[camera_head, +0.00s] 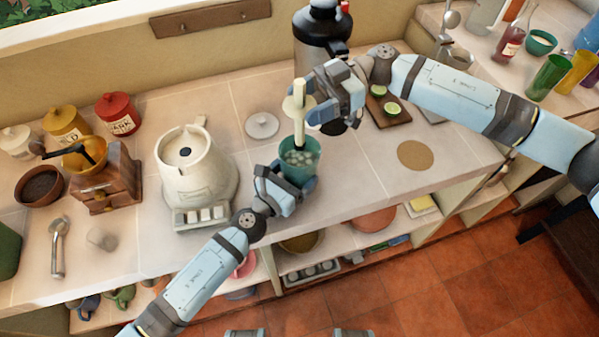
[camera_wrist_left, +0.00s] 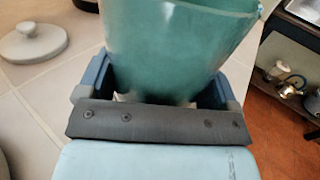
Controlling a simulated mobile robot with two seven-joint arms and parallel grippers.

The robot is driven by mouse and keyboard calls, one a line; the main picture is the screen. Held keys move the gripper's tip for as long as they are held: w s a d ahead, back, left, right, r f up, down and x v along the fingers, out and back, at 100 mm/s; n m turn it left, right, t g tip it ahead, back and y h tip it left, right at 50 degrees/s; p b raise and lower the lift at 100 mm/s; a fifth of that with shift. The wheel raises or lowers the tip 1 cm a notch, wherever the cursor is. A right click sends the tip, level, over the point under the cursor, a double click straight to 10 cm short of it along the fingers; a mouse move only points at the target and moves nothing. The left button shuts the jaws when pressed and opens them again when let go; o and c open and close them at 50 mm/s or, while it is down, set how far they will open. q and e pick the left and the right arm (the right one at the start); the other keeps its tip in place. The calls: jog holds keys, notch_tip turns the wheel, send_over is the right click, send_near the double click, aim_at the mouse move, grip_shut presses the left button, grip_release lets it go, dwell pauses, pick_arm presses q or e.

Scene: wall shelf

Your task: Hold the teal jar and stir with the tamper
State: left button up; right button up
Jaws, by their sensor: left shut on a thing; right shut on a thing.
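The teal jar (camera_head: 301,162) stands upright on the counter near its front edge, with pale lumps showing inside its open top. My left gripper (camera_head: 296,184) is shut around the lower part of the jar; the left wrist view shows the jar (camera_wrist_left: 180,50) between the fingers. The cream tamper (camera_head: 299,112), with a round disc partway along it, stands nearly upright over the jar, its lower end at or inside the mouth. My right gripper (camera_head: 312,92) is shut on the tamper's upper part. How deep the tamper reaches is hidden.
A white blender base (camera_head: 192,180) stands left of the jar. A grey lid (camera_head: 262,126) lies behind it; the lid also shows in the left wrist view (camera_wrist_left: 34,42). A dark appliance (camera_head: 322,30) and a board with cut limes (camera_head: 393,110) stand behind. A round cork mat (camera_head: 415,155) lies right, with clear counter around it.

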jog(key=shift+r, duration=0.1)
dwell(0.5)
jog(key=shift+r, duration=2.4)
jog(key=n+h, duration=0.1)
jog(key=s+n+g+h, duration=0.1)
jog(key=n, duration=0.1)
jog(key=shift+s+d+f+h, duration=0.1)
jog(key=shift+f+h, duration=0.1)
jog(key=shift+h, duration=0.1)
jog(key=s+d+f+n+t+h, duration=0.2)
jog(key=s+n+t+h, duration=0.5)
jog(key=n+h, duration=0.4)
jog(key=shift+s+f+n+t+h, duration=0.35)
jog(key=shift+f+n+t, duration=0.4)
jog(key=shift+n, duration=1.05)
jog(key=shift+d+f, duration=0.1)
jog(key=shift+f, duration=0.05)
